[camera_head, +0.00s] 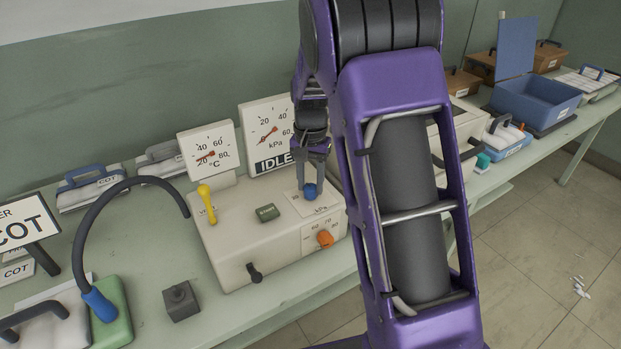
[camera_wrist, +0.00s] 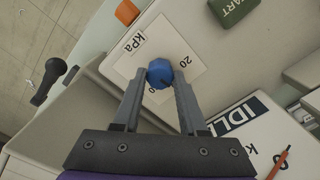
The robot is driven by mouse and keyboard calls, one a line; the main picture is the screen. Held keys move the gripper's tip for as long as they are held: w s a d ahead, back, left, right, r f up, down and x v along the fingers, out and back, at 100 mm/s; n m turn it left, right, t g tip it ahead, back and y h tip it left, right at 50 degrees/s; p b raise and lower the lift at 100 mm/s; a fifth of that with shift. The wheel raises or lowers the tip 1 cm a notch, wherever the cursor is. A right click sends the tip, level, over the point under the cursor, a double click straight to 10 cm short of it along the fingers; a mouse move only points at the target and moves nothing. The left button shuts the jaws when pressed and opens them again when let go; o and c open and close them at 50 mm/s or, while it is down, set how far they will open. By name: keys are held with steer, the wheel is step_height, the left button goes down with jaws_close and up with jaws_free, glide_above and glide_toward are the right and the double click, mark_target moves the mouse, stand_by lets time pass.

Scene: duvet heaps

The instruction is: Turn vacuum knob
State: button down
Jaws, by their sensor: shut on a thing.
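The blue knob (camera_head: 310,191) sits on a white kPa dial plate (camera_head: 298,205) on top of a cream machine (camera_head: 232,230). It also shows in the wrist view as a faceted blue knob (camera_wrist: 159,73), with "kPa" and "20" printed around it. My gripper (camera_head: 313,183) reaches down from above, and its two grey fingers (camera_wrist: 158,88) are shut on the blue knob, one on each side. Behind the machine's top stand a kPa gauge (camera_head: 268,135) with an "IDLE" sign below it and a °C gauge (camera_head: 208,153).
The machine also carries an orange knob (camera_head: 325,239), a yellow lever (camera_head: 206,200), a green START button (camera_head: 266,213) and a black front lever (camera_head: 254,273). A black hose (camera_head: 130,182) arches at left. A blue bin (camera_head: 537,101) stands at right. My purple arm hides the machine's right side.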

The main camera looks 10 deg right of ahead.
mark_target(310, 187)
steer(key=shift+r+m, duration=0.1)
steer(key=shift+m, duration=0.5)
steer(key=shift+c, duration=2.2)
jaws_free()
step_height(310, 187, up, 17)
steer(key=shift+r+p, duration=0.15)
steer(key=shift+p, duration=0.25)
